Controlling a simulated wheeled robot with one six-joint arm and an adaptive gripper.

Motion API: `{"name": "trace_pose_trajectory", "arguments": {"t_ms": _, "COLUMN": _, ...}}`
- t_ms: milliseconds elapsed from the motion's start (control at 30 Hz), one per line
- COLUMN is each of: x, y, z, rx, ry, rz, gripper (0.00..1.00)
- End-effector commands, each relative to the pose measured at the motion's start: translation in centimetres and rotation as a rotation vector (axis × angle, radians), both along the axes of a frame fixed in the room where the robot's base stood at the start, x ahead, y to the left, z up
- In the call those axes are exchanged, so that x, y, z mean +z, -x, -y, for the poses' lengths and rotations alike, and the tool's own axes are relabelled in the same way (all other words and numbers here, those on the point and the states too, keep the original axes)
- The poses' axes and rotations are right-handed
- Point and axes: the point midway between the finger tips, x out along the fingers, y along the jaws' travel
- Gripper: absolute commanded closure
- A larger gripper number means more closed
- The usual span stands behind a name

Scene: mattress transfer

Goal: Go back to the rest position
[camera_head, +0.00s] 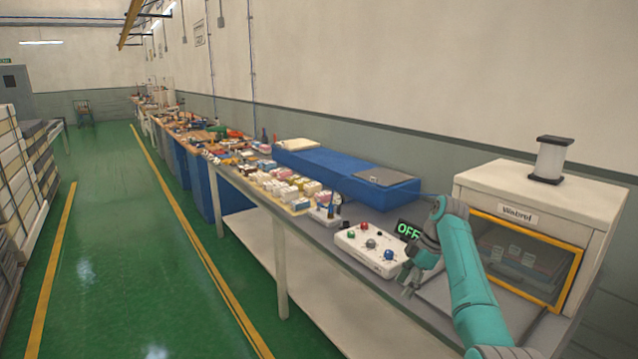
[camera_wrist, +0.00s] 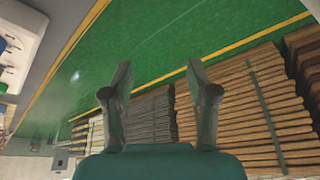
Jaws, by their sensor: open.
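My gripper (camera_head: 411,279) is at the end of my teal arm, at the right of the head view. It hangs beside the front edge of the white control box and touches nothing that I can make out. In the wrist view my gripper (camera_wrist: 160,90) shows two dark fingers spread apart with nothing between them. Beyond the fingers are the green floor and stacked boards.
A white cabinet (camera_head: 517,216) with a yellow-framed window stands right of my arm. A blue mattress-like block (camera_head: 335,170) and small boxes (camera_head: 283,186) lie on the long bench (camera_head: 313,234). Stacked boards (camera_wrist: 250,95) show in the wrist view. The green floor aisle (camera_head: 110,260) is clear.

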Motion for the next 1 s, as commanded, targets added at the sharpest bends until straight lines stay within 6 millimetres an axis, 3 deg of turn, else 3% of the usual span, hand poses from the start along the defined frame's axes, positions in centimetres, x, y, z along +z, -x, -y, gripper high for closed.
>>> {"name": "trace_pose_trajectory", "arguments": {"t_ms": 267, "x": -7.4, "y": 0.6, "z": -0.6, "rx": -0.108, "ry": 0.016, "rz": 0.026, "gripper": 0.41}}
{"name": "trace_pose_trajectory", "arguments": {"t_ms": 567, "x": -19.2, "y": 3.3, "z": -1.6, "rx": -0.309, "ry": 0.035, "rz": 0.087, "gripper": 0.41}}
{"name": "trace_pose_trajectory", "arguments": {"t_ms": 767, "x": -25.9, "y": 6.5, "z": -2.2, "rx": -0.436, "ry": 0.04, "rz": 0.13, "gripper": 0.41}}
{"name": "trace_pose_trajectory", "arguments": {"t_ms": 1000, "x": -33.1, "y": 11.9, "z": -2.9, "rx": -0.595, "ry": 0.035, "rz": 0.194, "gripper": 0.41}}
